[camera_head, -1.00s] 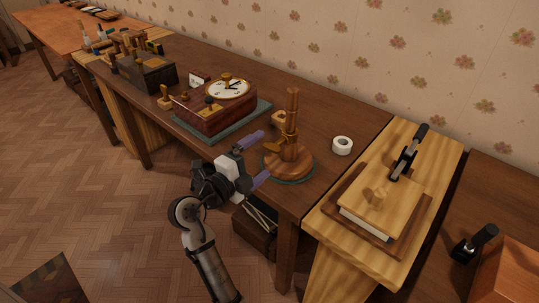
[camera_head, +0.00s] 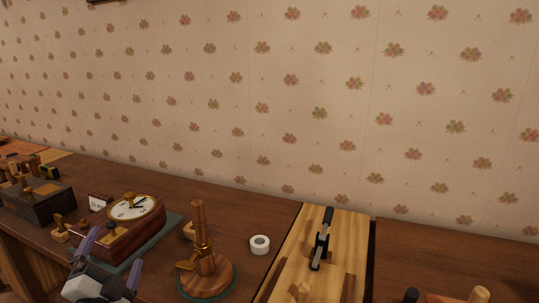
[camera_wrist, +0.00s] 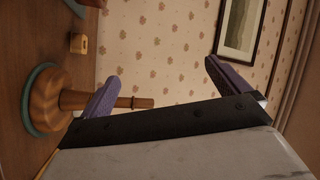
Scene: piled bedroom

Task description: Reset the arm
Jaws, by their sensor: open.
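My gripper (camera_head: 108,262) is at the lower left of the head view, in front of the desk, with its two purple fingers spread apart and nothing between them. In the wrist view my gripper (camera_wrist: 165,95) also shows its fingers wide apart. The turned wooden stand (camera_head: 205,245) with a round base is to the right of my gripper. In the wrist view the wooden stand (camera_wrist: 48,100) appears sideways at the left, partly behind one finger. My gripper hides part of the desk's front edge.
A clock in a wooden case (camera_head: 130,218) stands on a green mat just behind my gripper. A white tape roll (camera_head: 260,244), a black-handled tool (camera_head: 321,240) and a dark tool box (camera_head: 40,200) are on the surfaces. A picture frame (camera_wrist: 241,28) hangs on the wall.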

